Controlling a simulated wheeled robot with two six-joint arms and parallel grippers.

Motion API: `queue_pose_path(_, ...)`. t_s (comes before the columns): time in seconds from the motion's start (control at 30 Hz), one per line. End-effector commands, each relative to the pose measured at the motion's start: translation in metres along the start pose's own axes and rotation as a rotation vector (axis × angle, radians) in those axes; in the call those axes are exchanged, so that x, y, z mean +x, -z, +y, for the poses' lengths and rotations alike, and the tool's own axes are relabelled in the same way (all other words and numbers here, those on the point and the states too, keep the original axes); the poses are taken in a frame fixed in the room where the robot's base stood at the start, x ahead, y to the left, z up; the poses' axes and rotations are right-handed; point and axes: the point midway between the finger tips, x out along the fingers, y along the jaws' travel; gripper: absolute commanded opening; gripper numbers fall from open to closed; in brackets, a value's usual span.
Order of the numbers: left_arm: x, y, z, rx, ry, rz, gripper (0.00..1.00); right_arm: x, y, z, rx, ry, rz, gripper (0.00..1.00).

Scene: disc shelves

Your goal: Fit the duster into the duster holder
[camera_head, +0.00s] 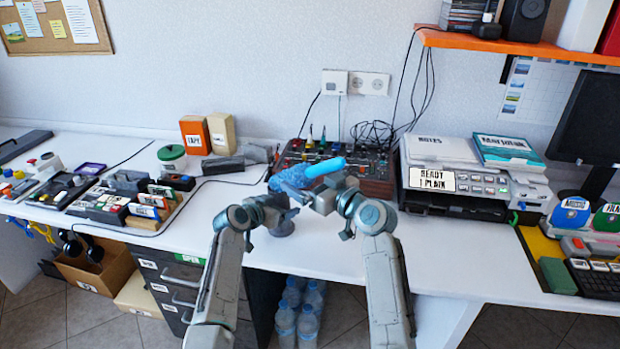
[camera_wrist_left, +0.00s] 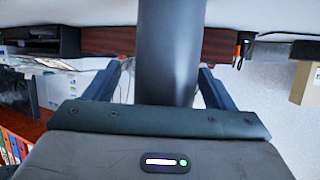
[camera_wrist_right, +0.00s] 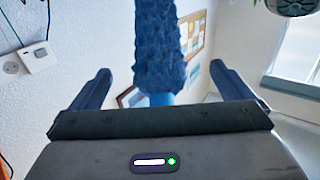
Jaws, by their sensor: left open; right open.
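The duster has a light blue handle (camera_head: 325,167) and a darker blue fluffy head (camera_head: 287,181). In the head view it lies slanted over my grippers, handle to the right. The fluffy head (camera_wrist_right: 160,45) also shows between the fingers in the right wrist view. The duster holder (camera_wrist_left: 170,50) is a dark grey cylinder between the fingers in the left wrist view; its round base (camera_head: 282,228) stands near the desk's front edge. My left gripper (camera_head: 287,203) is open around the holder. My right gripper (camera_head: 306,190) is open around the duster. Whether the duster touches the holder is hidden.
A mixer with knobs and cables (camera_head: 372,168) stands behind the grippers. A printer (camera_head: 450,180) is to the right. White desk (camera_head: 350,240) is free on both sides of the grippers.

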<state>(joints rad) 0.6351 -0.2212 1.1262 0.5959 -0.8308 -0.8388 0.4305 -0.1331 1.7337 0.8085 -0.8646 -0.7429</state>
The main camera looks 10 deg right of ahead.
Motion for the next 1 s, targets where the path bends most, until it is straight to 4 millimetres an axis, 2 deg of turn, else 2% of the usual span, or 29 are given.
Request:
queue_pose_path(0.13,0.001,-0.001,0.000,0.000,0.000,0.000,0.77,-0.005,0.000,0.000,-0.002,-0.001,0.002,1.00)
queue_pose_path(0.23,0.002,-0.004,0.000,0.000,0.000,0.000,0.77,-0.017,-0.001,0.001,-0.003,-0.001,0.002,1.00)
queue_pose_path(0.5,0.005,-0.013,0.000,0.000,0.000,0.000,0.77,-0.072,-0.002,0.000,-0.005,-0.002,0.000,1.00)
queue_pose_path(0.7,0.007,-0.017,0.000,0.000,0.000,0.000,0.77,-0.101,-0.001,0.000,-0.004,-0.001,0.001,1.00)
queue_pose_path(1.0,0.007,-0.017,0.000,0.000,0.000,0.000,0.77,-0.110,0.001,-0.001,-0.001,0.000,0.001,1.00)
